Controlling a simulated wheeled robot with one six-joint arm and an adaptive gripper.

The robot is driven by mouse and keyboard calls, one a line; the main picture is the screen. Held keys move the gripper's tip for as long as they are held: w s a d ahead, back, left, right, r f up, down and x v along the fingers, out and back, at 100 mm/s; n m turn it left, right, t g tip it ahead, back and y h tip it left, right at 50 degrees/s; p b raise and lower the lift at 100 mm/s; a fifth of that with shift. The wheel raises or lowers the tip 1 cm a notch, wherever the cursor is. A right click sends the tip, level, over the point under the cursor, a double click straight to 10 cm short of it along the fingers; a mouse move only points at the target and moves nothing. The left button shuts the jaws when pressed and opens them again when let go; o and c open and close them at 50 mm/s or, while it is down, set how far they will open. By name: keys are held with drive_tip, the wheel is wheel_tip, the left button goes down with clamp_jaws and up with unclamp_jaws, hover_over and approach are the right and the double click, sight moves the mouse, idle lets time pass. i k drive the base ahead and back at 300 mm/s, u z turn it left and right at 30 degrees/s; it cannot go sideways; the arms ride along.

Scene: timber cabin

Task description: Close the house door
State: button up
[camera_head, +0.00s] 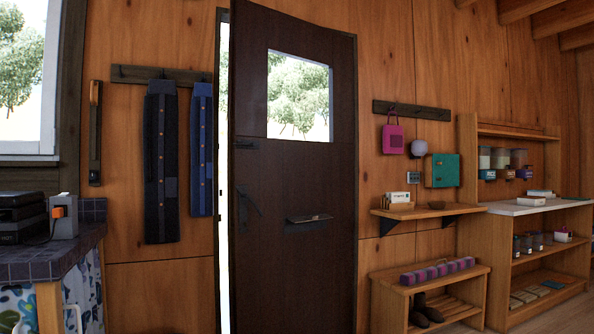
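The house door (300,200) is a dark brown wooden door with a window pane (298,97) in its upper half. It stands ajar. A narrow bright strip of daylight (224,270) shows along its left edge, between the door and the wall. A dark handle (250,203) and a latch (245,144) sit near that left edge. A letter slot or small ledge (309,219) is at mid height. My gripper is not in the picture.
A counter (50,258) with dark boxes stands at the left. Two dark garments (160,165) hang left of the door. At the right are a wall shelf (430,211), a shoe bench (388,300) and a shelving unit (497,250). No obstacle shows directly before the door.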

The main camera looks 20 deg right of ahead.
sight(285, 277)
drive_tip(key=k, duration=1.65)
drive_tip(key=z, duration=1.2)
drive_tip(key=i, duration=5.7)
drive_tip(key=u, duration=3.8)
